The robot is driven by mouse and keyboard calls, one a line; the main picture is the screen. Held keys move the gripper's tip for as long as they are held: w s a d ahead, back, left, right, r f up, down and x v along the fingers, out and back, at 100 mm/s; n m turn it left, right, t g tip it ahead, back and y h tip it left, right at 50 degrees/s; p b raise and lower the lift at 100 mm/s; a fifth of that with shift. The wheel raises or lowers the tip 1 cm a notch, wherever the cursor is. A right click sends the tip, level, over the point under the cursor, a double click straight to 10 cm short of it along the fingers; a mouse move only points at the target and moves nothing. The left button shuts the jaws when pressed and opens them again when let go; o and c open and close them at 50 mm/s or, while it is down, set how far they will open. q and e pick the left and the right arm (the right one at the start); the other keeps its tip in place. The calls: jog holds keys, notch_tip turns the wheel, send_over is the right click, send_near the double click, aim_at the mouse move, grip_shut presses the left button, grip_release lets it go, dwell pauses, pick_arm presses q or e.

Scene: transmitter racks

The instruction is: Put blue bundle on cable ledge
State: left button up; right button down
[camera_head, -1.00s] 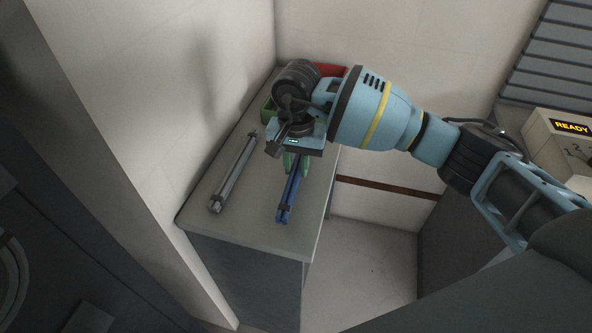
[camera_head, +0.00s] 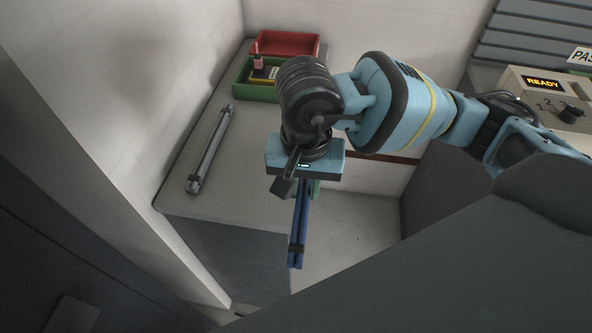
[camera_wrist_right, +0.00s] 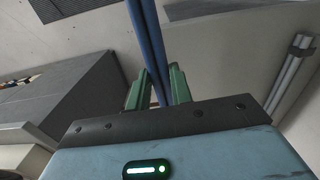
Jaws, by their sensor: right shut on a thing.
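The blue bundle (camera_head: 298,236) is a long set of blue rods with a dark band near its lower end. My right gripper (camera_head: 308,187) is shut on it and holds it past the front right edge of the grey counter in the head view. In the right wrist view the bundle (camera_wrist_right: 150,45) runs up between the green fingers of the gripper (camera_wrist_right: 158,85). The bundle's far end is hidden behind my wrist in the head view. My left gripper is not in view. I cannot identify a cable ledge in these frames.
A grey bundle (camera_head: 211,150) lies on the counter (camera_head: 178,203) by the left wall. A green bin (camera_head: 243,90) holding small items and a red bin (camera_head: 287,43) stand at the back. A beige box reading READY (camera_head: 540,92) is at the right.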

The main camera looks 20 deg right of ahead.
jog(key=shift+s, duration=0.3)
